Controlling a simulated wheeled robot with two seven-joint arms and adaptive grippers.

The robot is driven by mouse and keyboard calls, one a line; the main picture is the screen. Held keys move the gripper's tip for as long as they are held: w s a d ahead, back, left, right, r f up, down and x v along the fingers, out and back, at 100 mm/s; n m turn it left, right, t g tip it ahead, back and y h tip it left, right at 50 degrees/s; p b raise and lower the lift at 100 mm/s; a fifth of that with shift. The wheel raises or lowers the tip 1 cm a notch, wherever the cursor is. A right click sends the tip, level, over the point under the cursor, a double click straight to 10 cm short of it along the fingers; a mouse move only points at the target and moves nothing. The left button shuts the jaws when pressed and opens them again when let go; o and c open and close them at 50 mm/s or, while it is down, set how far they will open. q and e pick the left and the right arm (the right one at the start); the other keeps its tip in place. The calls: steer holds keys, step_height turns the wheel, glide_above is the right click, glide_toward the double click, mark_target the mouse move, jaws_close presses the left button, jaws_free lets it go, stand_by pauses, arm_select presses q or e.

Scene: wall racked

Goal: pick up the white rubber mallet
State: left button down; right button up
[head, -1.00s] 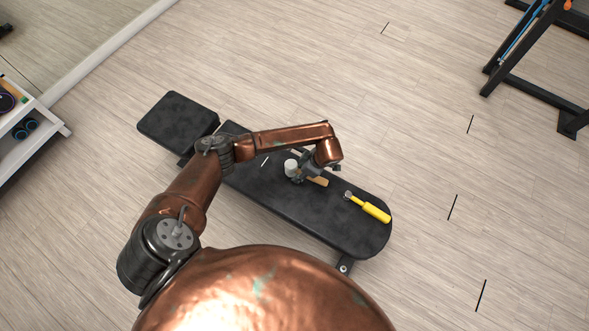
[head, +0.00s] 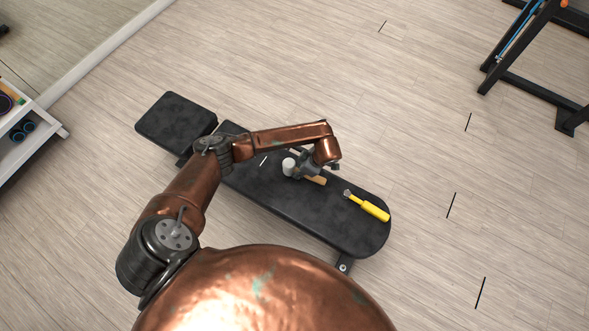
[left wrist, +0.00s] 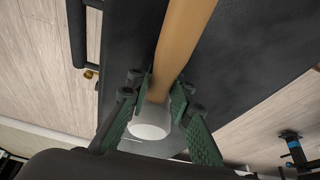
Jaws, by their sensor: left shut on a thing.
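The white rubber mallet has a white head (head: 289,166) and a tan wooden handle (head: 316,180), and is over the black padded bench (head: 335,222). My left gripper (head: 305,172) is shut on the mallet's handle, close to the head. In the left wrist view the green finger pads stand on both sides of the handle (left wrist: 183,40), with the white head (left wrist: 152,122) just beyond them. I cannot tell whether the mallet touches the bench. My right gripper is not in view.
A yellow-handled tool (head: 372,209) lies on the bench to the right of the mallet. A white shelf (head: 35,135) stands at the left edge and a dark metal frame (head: 515,60) at the upper right. The wooden floor around the bench is clear.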

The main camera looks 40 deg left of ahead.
mark_target(297, 169)
arm_select(q)
steer(key=shift+w+r, duration=0.1)
steer(key=shift+r, duration=0.4)
step_height(297, 169, up, 2)
steer(key=shift+r+p, duration=0.1)
steer(key=shift+p, duration=0.45)
steer(key=s+d+r+p, duration=0.5)
steer(key=s+d+r, duration=0.4)
steer(key=d+r, duration=0.1)
steer(key=shift+d, duration=0.4)
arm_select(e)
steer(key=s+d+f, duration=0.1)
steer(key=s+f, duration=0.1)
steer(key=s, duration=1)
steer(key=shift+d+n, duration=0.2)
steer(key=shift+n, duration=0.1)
arm_select(q)
steer(key=shift+f, duration=0.1)
steer(key=c, duration=2.2)
jaws_free()
steer(key=shift+c, duration=0.2)
jaws_close()
